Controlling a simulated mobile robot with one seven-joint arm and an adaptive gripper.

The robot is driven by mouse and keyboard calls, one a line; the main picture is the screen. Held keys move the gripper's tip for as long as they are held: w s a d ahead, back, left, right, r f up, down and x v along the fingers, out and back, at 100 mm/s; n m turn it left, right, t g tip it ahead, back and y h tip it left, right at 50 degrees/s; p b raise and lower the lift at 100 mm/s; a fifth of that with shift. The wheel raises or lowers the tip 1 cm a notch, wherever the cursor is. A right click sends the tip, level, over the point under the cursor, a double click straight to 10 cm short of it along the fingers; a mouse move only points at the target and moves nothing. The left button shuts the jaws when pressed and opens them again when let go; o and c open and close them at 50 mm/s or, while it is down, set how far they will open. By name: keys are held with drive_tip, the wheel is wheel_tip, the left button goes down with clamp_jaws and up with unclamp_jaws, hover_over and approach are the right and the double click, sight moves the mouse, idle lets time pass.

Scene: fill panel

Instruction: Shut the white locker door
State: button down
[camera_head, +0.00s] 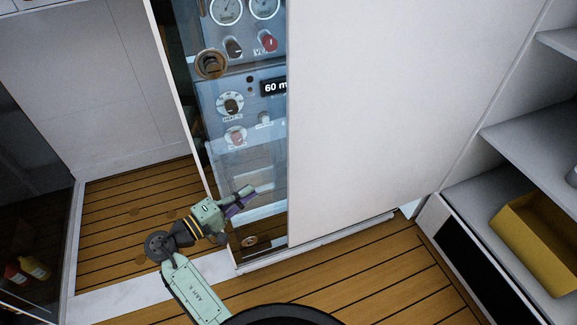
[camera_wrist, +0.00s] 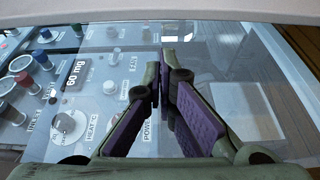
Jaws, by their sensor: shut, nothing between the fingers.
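A large flat white panel (camera_head: 370,110), which looks like the locker door, stands upright in the head view, covering the right part of the cabinet. To its left a glass pane (camera_head: 265,165) shows an instrument panel behind it; this part is not covered by white. My gripper (camera_head: 248,192) is in front of the glass, left of the white panel's edge. In the wrist view my gripper (camera_wrist: 163,80) has its purple-padded fingers shut with nothing between them. Its tips are close to the glass (camera_wrist: 225,65); I cannot tell whether they touch.
A round brown pull (camera_head: 211,64) is on the glass, another (camera_head: 250,241) near its bottom. Shelves (camera_head: 530,130) and a yellow bin (camera_head: 535,235) are at the right. The wooden floor (camera_head: 330,280) is clear in front. Bottles (camera_head: 35,267) stand at the lower left.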

drive_tip(key=shift+h, duration=0.3)
drive_tip(key=shift+s+d+p+x, duration=0.15)
drive_tip(key=shift+p+x, duration=0.5)
drive_tip(key=shift+x, duration=1.95)
drive_tip(key=shift+s+d+p+x, duration=0.1)
drive_tip(key=shift+p+x, duration=0.5)
drive_tip(key=shift+x, duration=2.05)
drive_tip(key=shift+s+f, duration=0.1)
drive_tip(key=shift+f, duration=0.05)
